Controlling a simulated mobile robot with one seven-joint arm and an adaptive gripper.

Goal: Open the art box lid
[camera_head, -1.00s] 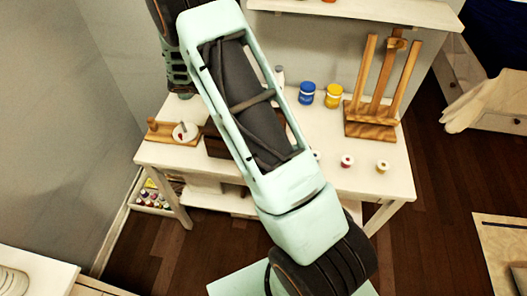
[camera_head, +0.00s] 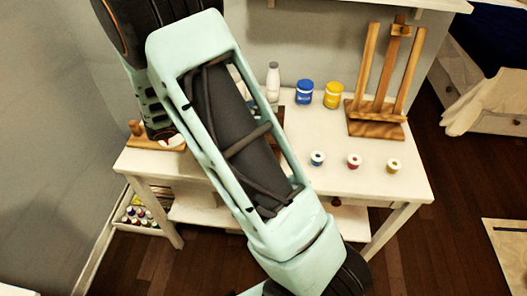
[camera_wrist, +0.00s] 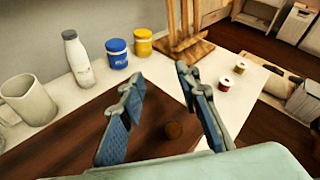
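The art box (camera_wrist: 72,139) is a dark brown wooden box with a flat lid, seen in the wrist view below my gripper. I cannot tell whether a finger touches the box. The lid looks shut.
The box is on a white table (camera_head: 345,182). Around it stand a white mug (camera_wrist: 28,100), a white bottle (camera_wrist: 77,58), a blue jar (camera_wrist: 117,53), a yellow jar (camera_wrist: 143,41) and a wooden easel (camera_head: 375,119). Small spools (camera_head: 354,161) stand along the table's right part.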

